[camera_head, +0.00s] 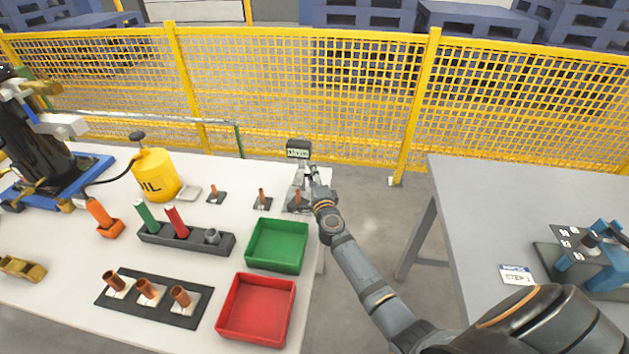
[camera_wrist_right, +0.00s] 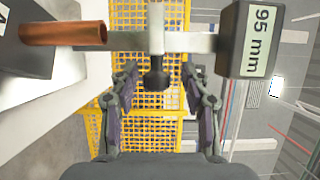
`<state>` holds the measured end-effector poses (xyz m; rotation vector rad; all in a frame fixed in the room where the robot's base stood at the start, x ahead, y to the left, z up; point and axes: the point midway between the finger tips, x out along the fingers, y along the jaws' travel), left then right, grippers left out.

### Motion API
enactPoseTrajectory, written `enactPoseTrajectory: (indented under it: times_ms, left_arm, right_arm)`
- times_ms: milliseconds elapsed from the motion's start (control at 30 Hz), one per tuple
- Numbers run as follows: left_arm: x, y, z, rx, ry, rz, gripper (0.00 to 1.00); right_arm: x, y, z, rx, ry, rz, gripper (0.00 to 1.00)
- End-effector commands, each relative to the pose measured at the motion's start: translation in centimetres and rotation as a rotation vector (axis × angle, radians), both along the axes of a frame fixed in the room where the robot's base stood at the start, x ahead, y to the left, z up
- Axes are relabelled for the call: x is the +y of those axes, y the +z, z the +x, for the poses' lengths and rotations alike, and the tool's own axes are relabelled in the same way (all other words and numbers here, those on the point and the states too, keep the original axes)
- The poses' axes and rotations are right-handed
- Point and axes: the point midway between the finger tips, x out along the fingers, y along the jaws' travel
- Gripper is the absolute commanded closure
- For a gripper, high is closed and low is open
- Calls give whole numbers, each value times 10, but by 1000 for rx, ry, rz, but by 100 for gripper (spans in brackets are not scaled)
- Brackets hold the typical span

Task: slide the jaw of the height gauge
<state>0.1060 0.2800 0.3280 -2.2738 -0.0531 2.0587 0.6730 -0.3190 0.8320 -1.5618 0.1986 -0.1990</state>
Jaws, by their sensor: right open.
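The height gauge stands at the far right corner of the white table, with its dark display head (camera_head: 298,149) on top. In the right wrist view the display (camera_wrist_right: 258,40) reads 95 mm. A pale bar runs left from it, with a black knob (camera_wrist_right: 156,76) on it. A copper tube (camera_wrist_right: 62,33) lies at the bar's left end; I cannot tell if they touch. My right gripper (camera_head: 312,178) is at the gauge. In the wrist view its open fingers (camera_wrist_right: 160,88) stand on either side of the knob, with gaps. My left gripper is not in view.
A green tray (camera_head: 249,246) and a red tray (camera_head: 229,309) stand near the table's right edge. Copper tubes on dark bases and a rack with green and red handles are left of them. A yellow mesh fence (camera_head: 270,80) runs behind. A grey table (camera_head: 470,230) stands right.

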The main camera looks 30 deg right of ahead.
Motion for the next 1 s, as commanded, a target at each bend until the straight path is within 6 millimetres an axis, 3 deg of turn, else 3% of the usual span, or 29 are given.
enactPoseTrajectory:
  times_ms: [500,667,1000]
  left_arm:
    - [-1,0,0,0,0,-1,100]
    - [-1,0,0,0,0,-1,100]
    - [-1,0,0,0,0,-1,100]
  right_arm:
    - [27,-2,-102,3,0,2,53]
    - [29,0,-112,1,0,1,53]
    - [29,0,-113,0,0,0,53]
